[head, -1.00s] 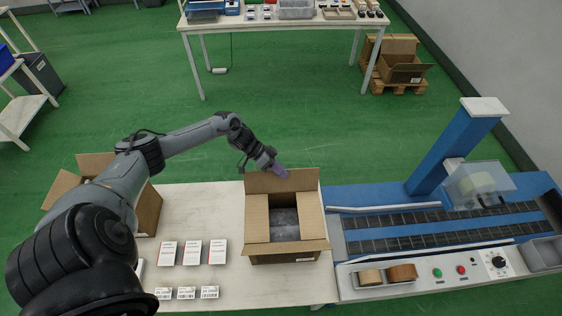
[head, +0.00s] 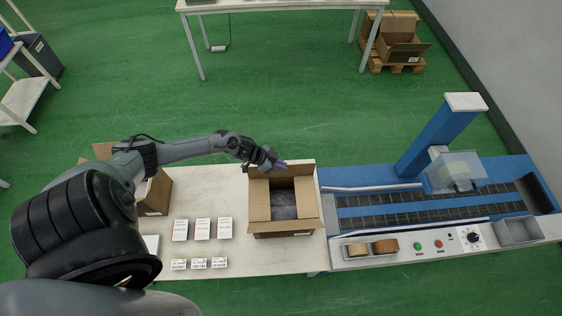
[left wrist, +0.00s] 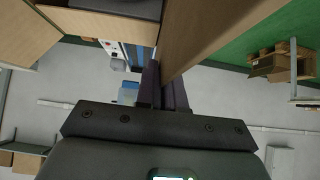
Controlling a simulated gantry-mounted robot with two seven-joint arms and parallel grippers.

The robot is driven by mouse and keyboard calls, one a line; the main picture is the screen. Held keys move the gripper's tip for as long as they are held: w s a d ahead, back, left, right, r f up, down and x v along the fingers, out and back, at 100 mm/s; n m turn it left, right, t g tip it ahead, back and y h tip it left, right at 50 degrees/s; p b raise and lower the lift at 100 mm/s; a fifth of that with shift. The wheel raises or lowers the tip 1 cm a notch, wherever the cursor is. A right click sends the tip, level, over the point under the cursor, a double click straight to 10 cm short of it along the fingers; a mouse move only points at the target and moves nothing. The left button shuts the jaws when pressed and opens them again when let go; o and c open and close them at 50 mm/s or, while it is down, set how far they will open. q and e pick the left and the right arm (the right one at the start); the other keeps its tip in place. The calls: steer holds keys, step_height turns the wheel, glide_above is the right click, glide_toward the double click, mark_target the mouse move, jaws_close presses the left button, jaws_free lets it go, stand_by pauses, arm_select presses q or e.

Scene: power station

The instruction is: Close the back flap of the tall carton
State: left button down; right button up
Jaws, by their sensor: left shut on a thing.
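The tall carton (head: 284,234) stands open on the white table, with a grey item (head: 283,206) visible inside. Its back flap (head: 301,169) stands up at the far edge. The left side flap (head: 259,202), right side flap (head: 307,200) and front flap (head: 284,226) are also open. My left gripper (head: 281,165) is at the top of the back flap, its purple fingers shut on it. In the left wrist view the fingers (left wrist: 164,87) meet the brown flap (left wrist: 205,35). My right gripper is not in view.
Another open carton (head: 155,195) stands at the table's left end, partly behind my left arm. White boxes (head: 202,229) and smaller labelled packs (head: 199,263) lie left of the tall carton. A blue conveyor machine (head: 430,200) adjoins on the right.

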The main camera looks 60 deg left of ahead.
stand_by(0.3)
arm_select(q)
steer(key=c, duration=1.3)
jaws_free()
steer(key=shift+s+r, duration=0.1)
steer(key=p+v, duration=0.1)
steer(key=v, duration=0.7)
steer(key=shift+s+a+r, duration=0.15)
steer(key=shift+s, duration=0.1)
steer(key=shift+p+v, duration=0.3)
steer(key=shift+v, duration=0.65)
steer(key=shift+w, duration=0.1)
